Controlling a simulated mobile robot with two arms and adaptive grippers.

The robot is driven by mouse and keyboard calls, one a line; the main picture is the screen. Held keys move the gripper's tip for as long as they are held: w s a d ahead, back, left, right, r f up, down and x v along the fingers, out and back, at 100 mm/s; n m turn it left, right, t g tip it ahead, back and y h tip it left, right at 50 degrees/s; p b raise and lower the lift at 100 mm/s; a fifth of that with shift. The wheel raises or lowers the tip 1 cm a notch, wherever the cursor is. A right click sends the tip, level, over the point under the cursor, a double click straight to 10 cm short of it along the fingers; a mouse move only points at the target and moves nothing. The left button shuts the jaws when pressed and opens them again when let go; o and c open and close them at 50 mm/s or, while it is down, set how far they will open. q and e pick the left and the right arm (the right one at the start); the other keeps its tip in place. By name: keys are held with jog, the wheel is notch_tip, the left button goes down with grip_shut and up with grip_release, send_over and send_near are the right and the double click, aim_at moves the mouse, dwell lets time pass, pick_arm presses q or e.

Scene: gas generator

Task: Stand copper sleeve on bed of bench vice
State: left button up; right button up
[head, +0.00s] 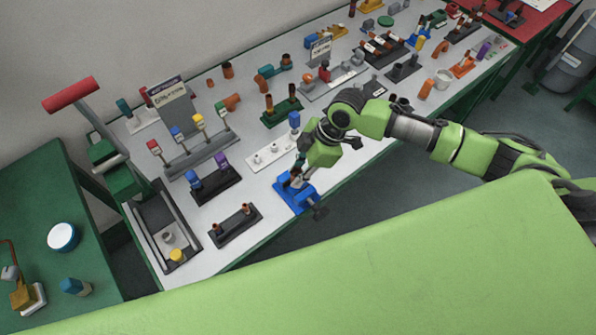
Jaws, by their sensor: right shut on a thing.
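The blue bench vice (286,192) stands near the front edge of the long white bench, with its dark screw end toward the edge. My right gripper (299,170) comes in from the right and points down directly over the vice. It is shut on the copper sleeve (295,182), a small brownish piece at the vice's jaws. The gripper hides part of the sleeve, and I cannot tell whether its lower end touches the bed. My left gripper is not in view.
A white holder (262,158) and a dark stand with two copper pins (236,226) are close by on the left. A press with a red handle (70,93) stands at the far left. Bare bench (345,165) lies right of the vice.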

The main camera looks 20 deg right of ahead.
jog(key=shift+f, duration=0.25)
jog(key=shift+f+b, duration=0.8)
jog(key=shift+f, duration=0.35)
jog(key=o, duration=1)
jog(key=shift+r, duration=0.1)
jog(key=shift+s, duration=0.1)
